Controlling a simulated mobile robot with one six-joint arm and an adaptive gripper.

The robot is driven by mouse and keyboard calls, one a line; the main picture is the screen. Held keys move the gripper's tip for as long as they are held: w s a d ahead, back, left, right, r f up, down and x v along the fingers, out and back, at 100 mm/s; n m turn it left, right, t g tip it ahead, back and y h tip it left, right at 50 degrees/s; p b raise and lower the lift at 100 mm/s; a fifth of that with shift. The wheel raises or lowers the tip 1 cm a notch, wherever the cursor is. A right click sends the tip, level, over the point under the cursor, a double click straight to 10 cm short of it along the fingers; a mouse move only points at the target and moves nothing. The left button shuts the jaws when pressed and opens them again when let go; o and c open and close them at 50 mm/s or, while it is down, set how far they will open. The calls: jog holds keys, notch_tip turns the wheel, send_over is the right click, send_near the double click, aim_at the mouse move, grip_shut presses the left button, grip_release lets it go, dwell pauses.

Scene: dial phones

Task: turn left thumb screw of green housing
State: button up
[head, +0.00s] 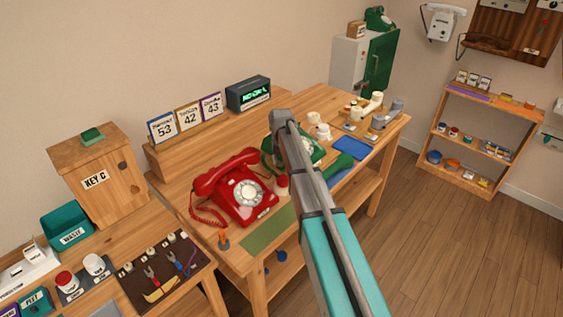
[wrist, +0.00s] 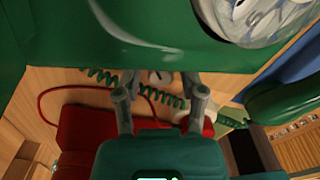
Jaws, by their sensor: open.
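The green housing is a green dial phone (head: 308,150) on the wooden bench, partly hidden behind my arm. In the wrist view, its green body (wrist: 60,30) fills the top, with the silver dial (wrist: 245,15) at top right. My gripper (wrist: 162,82) shows in the wrist view with two grey fingers apart, tips close to the housing's lower edge. A small grey piece (wrist: 160,76) sits between the tips; it may be a thumb screw, but it is too blurred to be sure. I cannot tell whether the fingers touch it. My arm hides the gripper in the head view.
A red dial phone (head: 236,190) stands left of the green one; it also shows in the wrist view (wrist: 75,130). A green coiled cord (wrist: 165,97) passes behind my fingers. A green handset (head: 341,168) and blue tray (head: 351,148) lie to the right.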

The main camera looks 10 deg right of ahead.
aim_at(281, 162)
jog(key=shift+r+m+p, duration=0.4)
jog(key=shift+r+p, duration=0.35)
notch_tip(281, 162, up, 12)
jog(key=m+p, duration=1)
jog(key=p, duration=0.2)
jog(key=shift+m, duration=0.3)
jog(key=shift+s, duration=0.1)
notch_tip(281, 162, down, 14)
jog(key=b, duration=1.3)
jog(key=shift+r+b, duration=0.2)
jog(key=shift+b, duration=0.15)
grip_shut()
